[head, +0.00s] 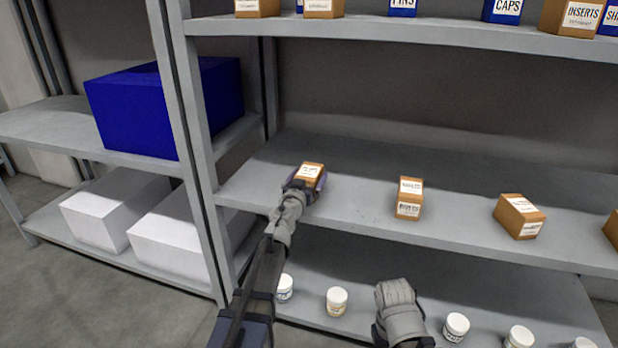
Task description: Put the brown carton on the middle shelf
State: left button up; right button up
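A brown carton (313,169) with a white label is at the left part of the middle shelf (350,208), in the head view. My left gripper (306,182) reaches in from the front, with its fingers close against both sides of the carton, and looks shut on it. The gripper hides the carton's lower part, so I cannot tell whether it touches the shelf.
More brown cartons (409,198) stand to the right on the middle shelf, one turned at an angle (519,216). White jars (337,301) stand on the lower shelf. Brown and blue boxes line the upper shelf (400,30). A shelf post (195,130) rises at the left, beside a large blue box (150,110).

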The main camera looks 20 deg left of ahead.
pick_arm(q)
jog(key=shift+r, duration=0.2)
jog(key=s, duration=1.2)
jog(key=shift+a, duration=0.2)
jog(key=shift+f, duration=0.1)
